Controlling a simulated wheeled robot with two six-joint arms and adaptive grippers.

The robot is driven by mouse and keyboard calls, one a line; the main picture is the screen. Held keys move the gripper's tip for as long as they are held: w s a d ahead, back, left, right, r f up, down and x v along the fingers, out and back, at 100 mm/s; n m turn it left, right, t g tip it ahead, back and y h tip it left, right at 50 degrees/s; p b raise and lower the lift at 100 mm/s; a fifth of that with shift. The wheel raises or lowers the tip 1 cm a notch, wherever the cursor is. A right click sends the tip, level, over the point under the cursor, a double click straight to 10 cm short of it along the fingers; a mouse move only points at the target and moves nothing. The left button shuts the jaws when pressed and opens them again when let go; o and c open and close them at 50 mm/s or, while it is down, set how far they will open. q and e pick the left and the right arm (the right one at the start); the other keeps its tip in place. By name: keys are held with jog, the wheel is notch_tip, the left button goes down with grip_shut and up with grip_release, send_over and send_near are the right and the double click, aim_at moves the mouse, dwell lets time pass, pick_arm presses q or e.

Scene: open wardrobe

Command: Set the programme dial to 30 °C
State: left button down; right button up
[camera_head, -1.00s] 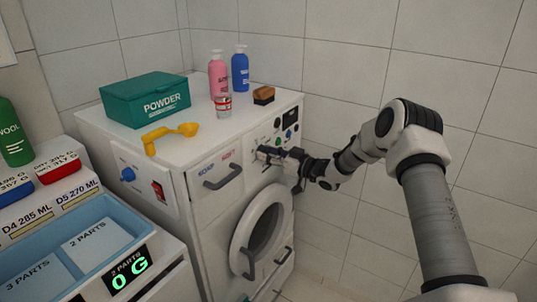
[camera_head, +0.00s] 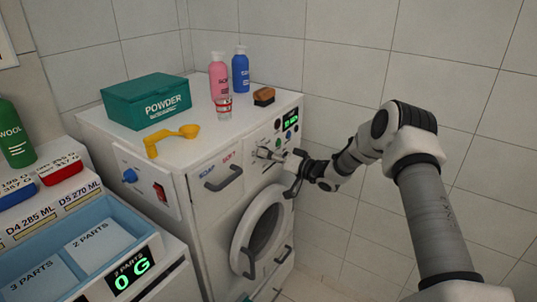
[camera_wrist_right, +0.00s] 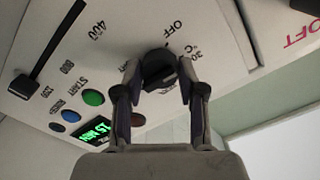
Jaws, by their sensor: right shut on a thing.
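The programme dial (camera_wrist_right: 158,68) is a dark round knob on the white control panel, between my right fingers in the wrist view. The marks OFF and 30 °C are printed beside it; I cannot tell which mark it points to. My right gripper (camera_wrist_right: 160,76) is shut on the dial, one finger on each side. My left gripper is not in view.
The wrist view shows a slider (camera_wrist_right: 50,52), a green START button (camera_wrist_right: 93,97) and a lit display (camera_wrist_right: 95,130) near the dial. A drawer handle (camera_head: 223,178) protrudes nearby.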

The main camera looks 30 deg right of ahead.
jog(key=shift+r+m, duration=0.15)
jog(key=shift+m, duration=1.05)
jog(key=o, duration=1.1)
jog(key=shift+d, duration=0.1)
jog(key=shift+o, duration=0.2)
jog(key=v, duration=1.2)
